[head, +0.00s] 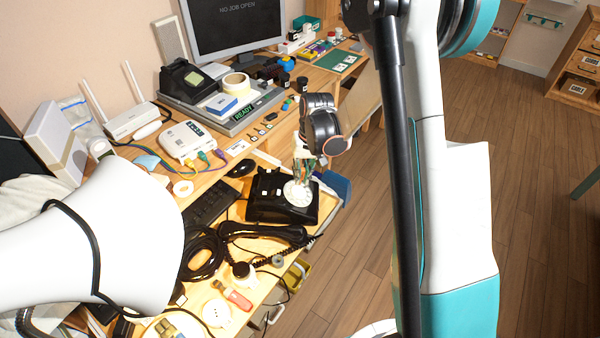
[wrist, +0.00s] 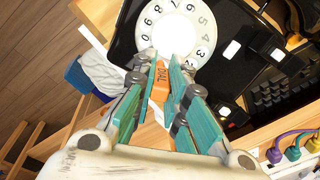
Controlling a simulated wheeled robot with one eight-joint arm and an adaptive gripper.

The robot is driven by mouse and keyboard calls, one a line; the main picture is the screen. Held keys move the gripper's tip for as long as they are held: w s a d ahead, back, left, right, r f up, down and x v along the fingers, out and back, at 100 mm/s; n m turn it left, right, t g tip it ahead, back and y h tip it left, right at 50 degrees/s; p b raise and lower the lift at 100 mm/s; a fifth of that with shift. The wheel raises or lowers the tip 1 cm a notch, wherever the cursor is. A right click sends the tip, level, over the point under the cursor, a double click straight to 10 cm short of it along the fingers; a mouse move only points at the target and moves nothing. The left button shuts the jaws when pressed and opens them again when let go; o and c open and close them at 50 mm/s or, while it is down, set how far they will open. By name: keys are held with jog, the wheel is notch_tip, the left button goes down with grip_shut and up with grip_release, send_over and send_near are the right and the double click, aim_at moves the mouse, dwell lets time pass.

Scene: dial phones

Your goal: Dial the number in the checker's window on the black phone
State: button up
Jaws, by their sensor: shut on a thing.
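The black phone (head: 258,205) sits on the bench with a white round dial (head: 299,194) on its right part. In the wrist view the dial (wrist: 176,35) shows black digits around a plain white centre. My gripper (head: 303,172) is right over the dial, its teal fingers (wrist: 170,68) shut on an orange piece marked DIAL (wrist: 160,80). The fingertips overlap the dial's near edge in the wrist view; I cannot tell if anything touches it. The black handset (head: 265,232) lies off the phone. A grey unit with a READY display (head: 244,113) stands behind; no number is readable.
A black keyboard (head: 208,204) and mouse (head: 240,168) lie left of the phone. Coiled black cable (head: 204,255) lies in front. A white box with coloured plugs (head: 188,141) and a monitor (head: 235,22) stand behind. Open floor (head: 345,235) lies right of the bench.

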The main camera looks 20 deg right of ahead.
jog(key=shift+s+d+f, duration=0.1)
jog(key=shift+d+f, duration=0.05)
jog(key=shift+d, duration=0.2)
jog(key=shift+s+d+f, duration=0.1)
jog(key=shift+s+d, duration=0.05)
jog(key=shift+s, duration=0.05)
jog(key=shift+s+d+r+p, duration=0.1)
jog(key=shift+d+r+p, duration=0.15)
jog(key=shift+r, duration=0.2)
jog(key=shift+d+r+p, duration=0.1)
jog(key=shift+r+p, duration=0.1)
jog(key=shift+r, duration=0.3)
dwell(0.5)
notch_tip(320, 180, up, 6)
jog(key=s+d+p, duration=0.1)
jog(key=d+p, duration=0.1)
jog(key=p, duration=0.1)
jog(key=shift+d+p, duration=0.3)
jog(key=shift+p, duration=0.1)
jog(key=shift+s+r, duration=0.1)
dwell(1.0)
